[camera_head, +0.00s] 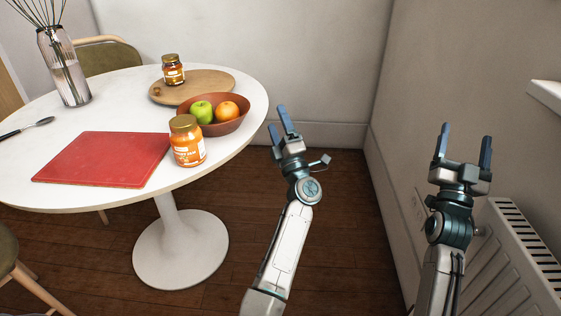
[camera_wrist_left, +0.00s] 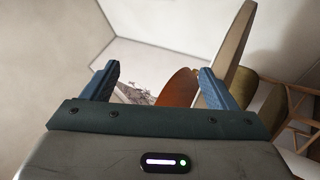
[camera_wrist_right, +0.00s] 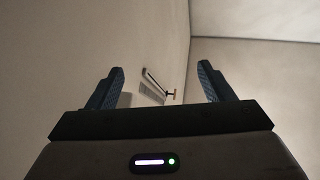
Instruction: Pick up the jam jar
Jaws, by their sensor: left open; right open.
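An orange jam jar (camera_head: 187,142) with a gold lid stands upright at the table's near right edge, beside the red board. A second, smaller-looking jar (camera_head: 173,70) with a gold lid and dark amber contents stands on the round wooden board at the back. The labels are too small to read surely. My left gripper (camera_head: 283,122) is open and empty, to the right of the table and apart from both jars. Its blue fingers also show in the left wrist view (camera_wrist_left: 160,85). My right gripper (camera_head: 465,146) is open and empty near the right wall; its fingers show in the right wrist view (camera_wrist_right: 160,88).
A brown bowl (camera_head: 238,122) with a green apple (camera_head: 201,111) and an orange (camera_head: 227,111) sits just behind the near jar. A radiator (camera_head: 510,260) stands at right.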

